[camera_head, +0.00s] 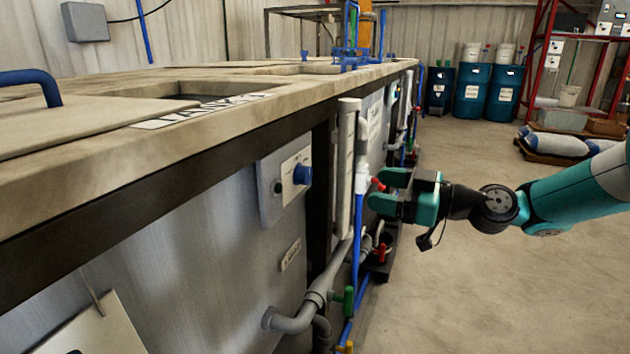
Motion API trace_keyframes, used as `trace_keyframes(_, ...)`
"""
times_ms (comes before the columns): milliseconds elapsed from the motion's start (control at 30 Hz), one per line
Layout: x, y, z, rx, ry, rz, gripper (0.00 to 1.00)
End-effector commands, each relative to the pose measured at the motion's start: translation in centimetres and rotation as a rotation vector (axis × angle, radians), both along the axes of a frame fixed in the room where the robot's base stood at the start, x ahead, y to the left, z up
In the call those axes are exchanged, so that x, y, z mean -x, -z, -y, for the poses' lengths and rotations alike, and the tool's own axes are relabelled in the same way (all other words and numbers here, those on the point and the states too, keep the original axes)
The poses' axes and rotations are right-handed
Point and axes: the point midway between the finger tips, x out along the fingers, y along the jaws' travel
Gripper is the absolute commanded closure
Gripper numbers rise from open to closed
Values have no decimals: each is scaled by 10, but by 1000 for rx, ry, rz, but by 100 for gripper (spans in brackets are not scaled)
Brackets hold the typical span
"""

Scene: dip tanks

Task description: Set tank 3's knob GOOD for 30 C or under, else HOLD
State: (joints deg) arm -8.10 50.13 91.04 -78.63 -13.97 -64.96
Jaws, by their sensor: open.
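A blue knob (302,174) sticks out from a pale control panel (271,190) on the side of the near tank (190,250). The panel has a small dark button beside the knob. The setting of the knob and any words around it are too small to read. A label (200,110) on the tank top is seen at a steep angle, and its number cannot be read. No temperature reading is legible. My gripper (376,190) is open and empty, to the right of the knob and apart from it, with its fingers pointing left toward the tank side.
A grey vertical pipe (346,170) and a blue pipe (357,240) run between the panel and my gripper. A red valve handle (378,184) shows between the fingers. Grey elbow pipes (295,320) stick out below. The floor (480,300) at right is clear; blue drums (472,90) stand far back.

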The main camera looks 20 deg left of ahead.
Motion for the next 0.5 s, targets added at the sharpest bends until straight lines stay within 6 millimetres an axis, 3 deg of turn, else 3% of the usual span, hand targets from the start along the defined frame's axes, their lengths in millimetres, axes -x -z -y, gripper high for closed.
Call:
trace_keyframes(200, -7, -1, -53, 1, -5, 1, 34)
trace_keyframes(500, -18, -1, -113, 1, -4, -1, 34)
